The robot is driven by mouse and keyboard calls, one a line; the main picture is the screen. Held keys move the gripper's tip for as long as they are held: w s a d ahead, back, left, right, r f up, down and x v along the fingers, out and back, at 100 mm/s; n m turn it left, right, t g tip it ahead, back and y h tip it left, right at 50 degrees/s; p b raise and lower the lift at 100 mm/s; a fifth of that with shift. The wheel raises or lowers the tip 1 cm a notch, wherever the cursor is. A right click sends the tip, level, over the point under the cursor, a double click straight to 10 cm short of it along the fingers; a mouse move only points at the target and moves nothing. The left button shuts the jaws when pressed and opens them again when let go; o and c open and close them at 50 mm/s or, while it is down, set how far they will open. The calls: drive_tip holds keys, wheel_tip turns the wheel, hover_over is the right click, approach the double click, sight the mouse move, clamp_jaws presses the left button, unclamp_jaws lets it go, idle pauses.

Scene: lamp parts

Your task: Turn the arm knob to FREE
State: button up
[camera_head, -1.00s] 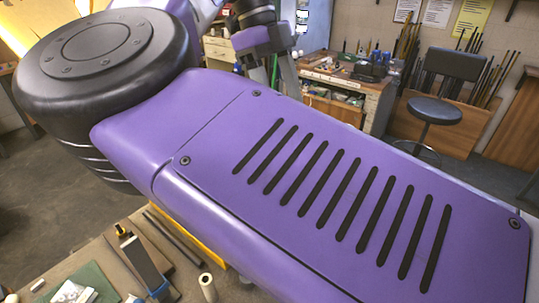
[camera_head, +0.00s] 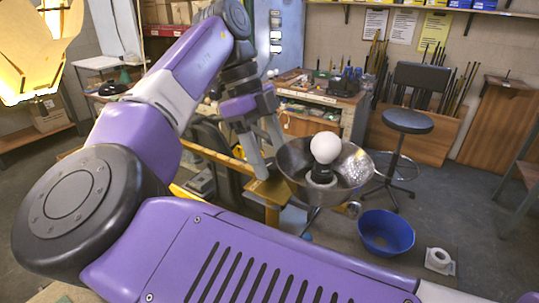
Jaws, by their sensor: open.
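In the head view, a metal bowl-shaped lamp shade (camera_head: 350,176) faces up with a white bulb (camera_head: 325,147) in a dark socket. A small silvery round part (camera_head: 353,209) shows just below the shade's rim; I cannot tell whether it is the arm knob. No FREE marking can be read. My gripper (camera_head: 268,158) points down with its grey fingers apart, to the left of the shade and above a yellow-edged surface. I see nothing between the fingers. My own purple arm covers the lower part of the view and hides much of what lies below the lamp.
A blue bowl (camera_head: 386,234) and a white roll-like part (camera_head: 438,260) lie to the right of the lamp. A stool (camera_head: 408,121) and a cluttered workbench (camera_head: 320,95) stand behind. A bright yellow lamp-like shape (camera_head: 35,50) is at upper left. Open floor shows at right.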

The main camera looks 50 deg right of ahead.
drive_tip(key=shift+c, duration=0.4)
clamp_jaws()
drive_tip(key=shift+r+p, duration=0.1)
drive_tip(key=shift+p, duration=0.25)
drive_tip(key=shift+r+n+p, duration=0.1)
drive_tip(key=shift+n+p, duration=0.55)
drive_tip(key=shift+n, duration=0.05)
drive_tip(key=shift+s+a+n+h+p, duration=0.1)
drive_tip(key=shift+n+h+p, duration=0.6)
drive_tip(key=shift+n+p, duration=0.5)
drive_tip(key=n+t+p, duration=0.1)
drive_tip(key=n, duration=0.1)
drive_tip(key=n+t+h+p, duration=0.1)
drive_tip(key=n+p, duration=0.1)
drive_tip(key=n, duration=0.1)
drive_tip(key=shift+a+h, duration=0.15)
drive_tip(key=shift+h, duration=0.15)
drive_tip(key=shift+f+n, duration=0.2)
drive_tip(key=shift+n, duration=0.1)
